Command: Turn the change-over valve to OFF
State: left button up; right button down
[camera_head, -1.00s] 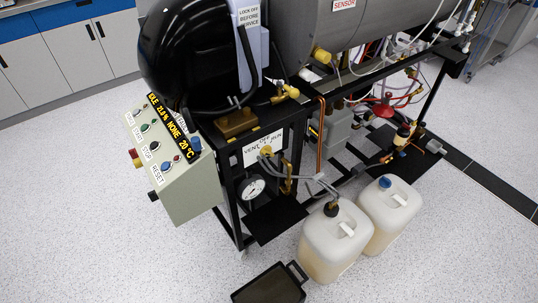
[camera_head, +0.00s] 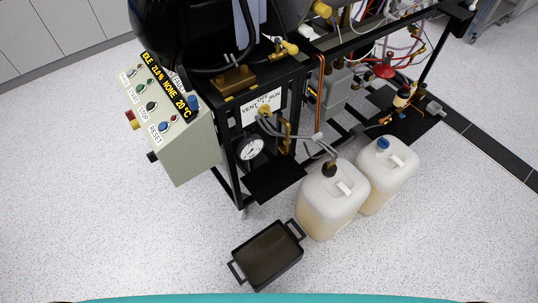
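The change-over valve (camera_head: 264,112) is a small brass valve in front of a white label plate (camera_head: 250,116) on the black frame. The plate reads VENT, OFF and RUN. Grey hoses run from the valve area toward the jerrycans. The handle is too small for me to tell which way it points. Neither of my grippers shows in the head view.
A control box (camera_head: 172,130) with buttons and a display stands left of the frame. A pressure gauge (camera_head: 251,149) sits below the valve. Two jerrycans (camera_head: 328,205) and a black tray (camera_head: 266,256) stand on the floor. The floor at the left is clear.

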aim_at(265, 109)
jog(key=i+l, duration=0.1)
jog(key=l, duration=0.2)
jog(key=i+l, duration=0.1)
jog(key=l, duration=0.45)
jog(key=i+l+u, duration=0.1)
jog(key=l+u, duration=1.1)
jog(key=i+l, duration=0.05)
